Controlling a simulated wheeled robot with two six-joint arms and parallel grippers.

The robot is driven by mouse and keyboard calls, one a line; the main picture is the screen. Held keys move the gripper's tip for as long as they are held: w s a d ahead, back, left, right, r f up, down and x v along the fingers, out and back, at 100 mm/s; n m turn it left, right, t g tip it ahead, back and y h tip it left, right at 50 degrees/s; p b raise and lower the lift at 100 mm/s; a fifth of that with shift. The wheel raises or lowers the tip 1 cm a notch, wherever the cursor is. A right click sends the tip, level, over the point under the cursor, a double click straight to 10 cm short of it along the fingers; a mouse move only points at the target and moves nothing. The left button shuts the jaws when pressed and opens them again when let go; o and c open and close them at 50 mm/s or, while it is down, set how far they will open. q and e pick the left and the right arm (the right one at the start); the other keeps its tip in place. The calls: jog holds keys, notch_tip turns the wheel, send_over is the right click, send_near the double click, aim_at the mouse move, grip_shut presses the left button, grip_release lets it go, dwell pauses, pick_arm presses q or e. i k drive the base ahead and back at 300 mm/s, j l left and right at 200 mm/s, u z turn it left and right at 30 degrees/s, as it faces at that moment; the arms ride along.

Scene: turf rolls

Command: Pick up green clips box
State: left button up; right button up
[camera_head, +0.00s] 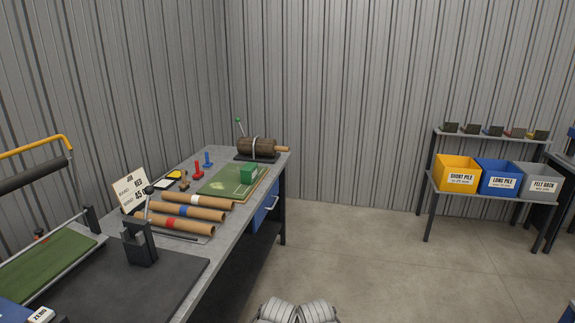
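Neither of my grippers is clearly seen; only pale grey rounded parts of my own body show at the bottom middle of the view.
Cardboard rolls (188,212) lie on the bench before the mat. A brown roller device (257,148) stands behind it. Yellow (457,174), blue (499,178) and grey (540,183) bins stand on a rack at right. The floor between is clear.

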aim_at(249, 172)
jog(key=i+j+z, duration=0.1)
jog(key=i, duration=2.4)
